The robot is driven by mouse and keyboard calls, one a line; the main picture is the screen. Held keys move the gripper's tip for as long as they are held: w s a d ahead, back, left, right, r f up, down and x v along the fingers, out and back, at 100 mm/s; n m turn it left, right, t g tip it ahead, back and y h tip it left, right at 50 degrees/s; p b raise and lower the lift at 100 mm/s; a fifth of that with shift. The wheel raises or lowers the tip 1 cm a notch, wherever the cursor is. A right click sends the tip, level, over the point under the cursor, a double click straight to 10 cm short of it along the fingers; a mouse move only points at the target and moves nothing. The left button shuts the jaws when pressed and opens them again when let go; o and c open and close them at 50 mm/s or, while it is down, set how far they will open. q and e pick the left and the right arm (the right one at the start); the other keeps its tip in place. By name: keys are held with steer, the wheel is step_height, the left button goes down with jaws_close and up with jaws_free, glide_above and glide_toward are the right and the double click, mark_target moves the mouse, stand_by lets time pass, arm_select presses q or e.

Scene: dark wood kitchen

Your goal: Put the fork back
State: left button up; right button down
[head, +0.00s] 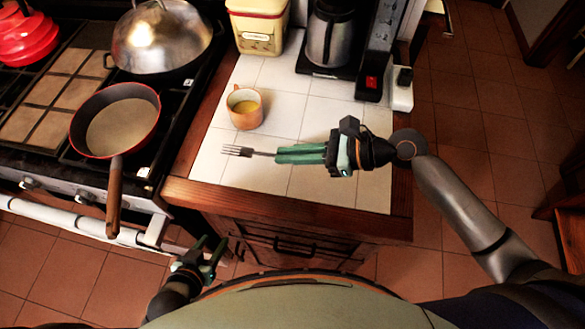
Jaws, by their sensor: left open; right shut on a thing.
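The fork (238,151) is metal, with its tines pointing left, over the white tiled counter. My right gripper (283,154) is shut on the fork's handle end, its green fingers pointing left. I cannot tell whether the fork touches the tiles or is just above them. The handle is partly hidden between the fingers. My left gripper (214,251) is open and empty, low in front of the stove and the wooden cabinet front. A drawer with a dark handle (295,246) is in the cabinet below the counter edge; I cannot tell whether it is open.
A coffee maker (330,38) and a cream canister (259,25) stand at the back. A red-rimmed pan (118,122) sits on the stove, its handle jutting forward. The front tiles (330,188) are clear.

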mark_target(291, 179)
steer(key=shift+f+b, duration=0.55)
steer(key=shift+f, duration=0.2)
step_height(291, 179, down, 5)
steer(key=b, duration=0.5)
steer(key=shift+r+b, duration=0.2)
steer(key=shift+b, duration=0.15)
steer(key=shift+f+b, duration=0.4)
steer(key=shift+b, duration=0.25)
steer(key=shift+f, duration=0.6)
steer(key=c, duration=0.9)
jaws_free()
steer(key=v, duration=1.2)
steer(key=shift+s+d, duration=0.1)
steer(key=shift+d, duration=0.15)
